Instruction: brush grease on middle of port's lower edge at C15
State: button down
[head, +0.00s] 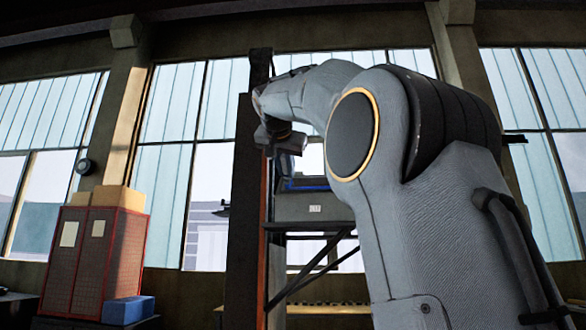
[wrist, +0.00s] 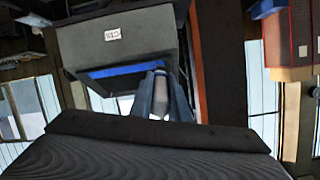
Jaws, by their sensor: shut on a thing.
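A grey box (head: 314,207) with a small white label and a blue band (head: 304,184) along its top stands on a bracketed shelf. In the wrist view, which appears upside down, the box (wrist: 118,42) carries a label (wrist: 112,34) that seems to read C15, with the blue band (wrist: 120,69) beside it. My gripper (wrist: 161,92) is shut on a pale, rounded thing (wrist: 158,84), perhaps the brush handle. It overlaps the blue band's end in view; contact cannot be told. Bristles, grease and the port's lower edge cannot be made out.
A dark upright post (head: 243,190) with an orange-red edge stands left of the shelf. Diagonal struts (head: 312,267) brace the shelf from below. A red mesh cabinet (head: 95,262) with boxes on top and a blue case (head: 128,310) stand at far left. Tall windows line the back.

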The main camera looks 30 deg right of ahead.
aim_at(283, 157)
jog(key=shift+a+r, duration=0.1)
jog(key=shift+a, duration=0.05)
jog(key=shift+s+a+r+p, duration=0.35)
jog(key=shift+s+r+p, duration=0.15)
jog(key=shift+r, duration=0.25)
jog(key=shift+s+a+r+p, duration=0.3)
jog(key=shift+s+r+p, duration=0.2)
jog(key=shift+r, duration=0.3)
jog(key=shift+s+a+r+p, duration=0.35)
jog(key=shift+s+r+p, duration=0.15)
jog(key=shift+r, duration=0.25)
jog(key=shift+r, duration=0.1)
jog(key=shift+s+a+r+p, duration=0.25)
jog(key=shift+s+r+p, duration=0.15)
jog(key=shift+r, duration=0.2)
jog(key=shift+s+a+r+p, duration=0.25)
jog(key=shift+s+r+p, duration=0.05)
jog(key=shift+r+p, duration=0.25)
jog(key=shift+f, duration=0.15)
jog(key=shift+w+d+f+b, duration=0.45)
jog(key=shift+w+f+b, duration=0.25)
jog(key=shift+f, duration=0.35)
jog(key=shift+w+d+f+b, duration=0.45)
jog(key=shift+w+f+b, duration=0.3)
jog(key=shift+f, duration=0.25)
jog(key=shift+w+d+f+b, duration=0.5)
jog(key=shift+f+b, duration=0.3)
jog(key=shift+f, duration=0.25)
